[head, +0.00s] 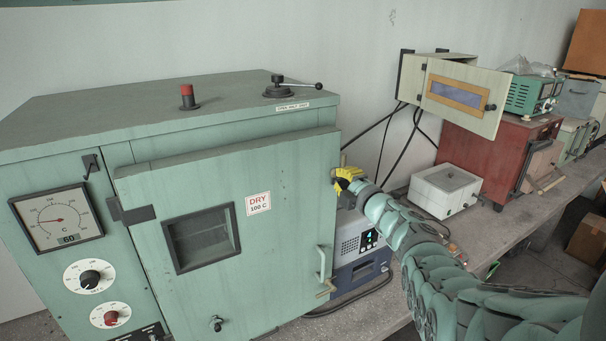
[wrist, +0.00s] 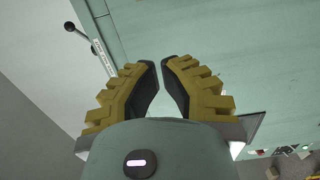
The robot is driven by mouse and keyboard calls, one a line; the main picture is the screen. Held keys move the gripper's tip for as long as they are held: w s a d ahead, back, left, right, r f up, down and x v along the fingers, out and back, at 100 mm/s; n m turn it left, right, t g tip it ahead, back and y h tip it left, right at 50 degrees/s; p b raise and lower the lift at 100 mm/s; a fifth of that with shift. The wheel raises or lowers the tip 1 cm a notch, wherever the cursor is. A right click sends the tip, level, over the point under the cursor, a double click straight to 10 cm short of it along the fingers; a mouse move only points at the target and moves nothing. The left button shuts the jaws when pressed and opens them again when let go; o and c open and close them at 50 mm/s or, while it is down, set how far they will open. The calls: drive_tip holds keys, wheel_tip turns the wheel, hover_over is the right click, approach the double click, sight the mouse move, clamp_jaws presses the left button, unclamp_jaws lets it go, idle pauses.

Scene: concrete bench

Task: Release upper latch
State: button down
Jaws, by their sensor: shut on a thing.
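The green oven's door (head: 285,170) has a window and a "DRY 100 C" label; it looks closed. My gripper (head: 341,181), with yellow fingers, is at the door's upper right edge, where the upper latch sits. The latch itself is mostly hidden behind the fingers. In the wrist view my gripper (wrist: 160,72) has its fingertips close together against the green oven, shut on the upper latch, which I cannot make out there. A lower latch (head: 327,289) with a brass-coloured end shows near the door's lower right, below the upright door handle (head: 321,264).
A black lever (head: 292,86) and a red-topped knob (head: 188,96) stand on the oven top. A blue-grey instrument (head: 358,255) stands close on the right. Farther right are a white box (head: 445,189), a red oven (head: 490,150) and an open pale door (head: 463,95).

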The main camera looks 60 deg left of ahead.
drive_tip(key=shift+s+d+p, duration=0.15)
drive_tip(key=shift+s+d, duration=0.15)
drive_tip(key=shift+d, duration=0.65)
drive_tip(key=shift+s+d+p, duration=0.15)
drive_tip(key=shift+s+d, duration=0.1)
drive_tip(key=shift+d, duration=0.65)
